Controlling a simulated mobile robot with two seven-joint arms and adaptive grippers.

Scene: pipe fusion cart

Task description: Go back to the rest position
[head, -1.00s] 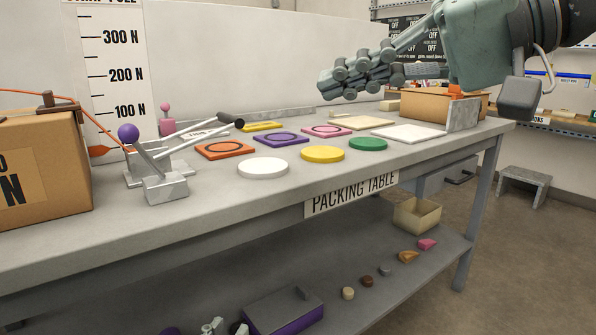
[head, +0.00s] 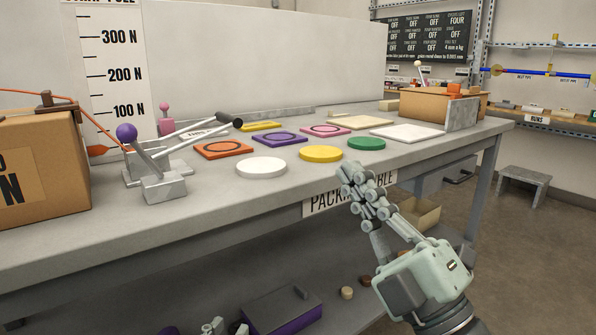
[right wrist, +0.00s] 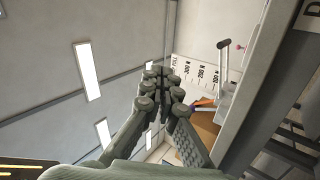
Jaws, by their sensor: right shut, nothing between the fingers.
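My right gripper (head: 364,190) is in front of the packing table's front edge at the lower right of the head view. Its fingers are together and empty, pointing up and to the left. It covers part of the "PACKING TABLE" label (head: 325,199). In the right wrist view the gripper (right wrist: 160,72) also shows with its fingers together, the table edge to the right. My left gripper is not in view.
The packing table (head: 225,190) holds a white disc (head: 261,168), a yellow disc (head: 321,154), a green disc (head: 367,143), coloured square plates, a lever device (head: 165,188) and cardboard boxes (head: 38,160). A lower shelf carries small parts. Open floor lies to the right.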

